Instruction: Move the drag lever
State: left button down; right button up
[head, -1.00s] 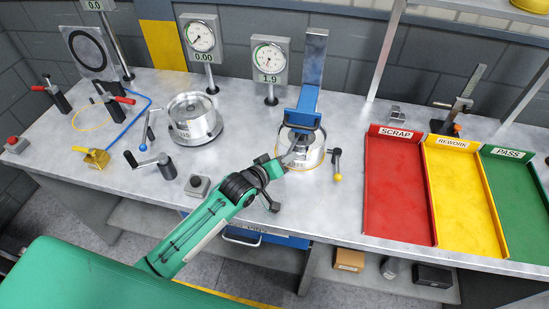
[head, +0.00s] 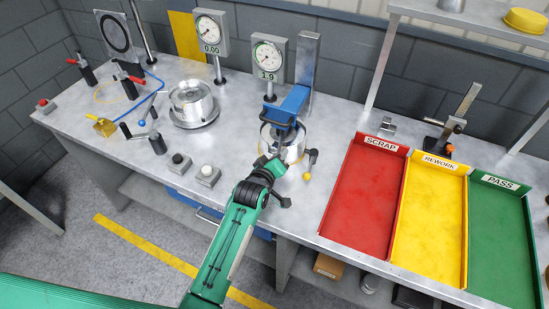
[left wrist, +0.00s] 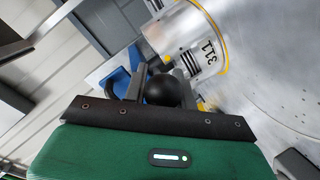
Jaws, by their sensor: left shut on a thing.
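My left gripper (head: 279,160) is at the front of a round metal clutch (head: 292,152), which sits under a blue clamp arm (head: 293,103). In the left wrist view its fingers are shut on a black ball knob (left wrist: 163,90), which I take to be the drag lever's. The rest of that lever is hidden. The clutch also shows in the left wrist view (left wrist: 188,42), marked 311. A short lever with a yellow knob (head: 307,175) stands just right of the clutch, apart from the gripper. My right gripper is not in view.
A dial gauge (head: 266,57) behind the clutch reads 1.9; another (head: 210,31) reads 0.00. A second clutch (head: 193,104) stands to the left. Red scrap (head: 362,195), yellow rework (head: 430,215) and green pass (head: 502,235) trays lie empty at right.

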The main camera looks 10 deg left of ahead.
pick_arm(q)
jog(key=shift+s+d+f, duration=0.1)
jog(key=shift+d+f, duration=0.05)
jog(key=shift+d, duration=0.1)
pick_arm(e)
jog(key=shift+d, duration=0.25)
pick_arm(q)
jog(key=c, duration=1.5)
grip_release()
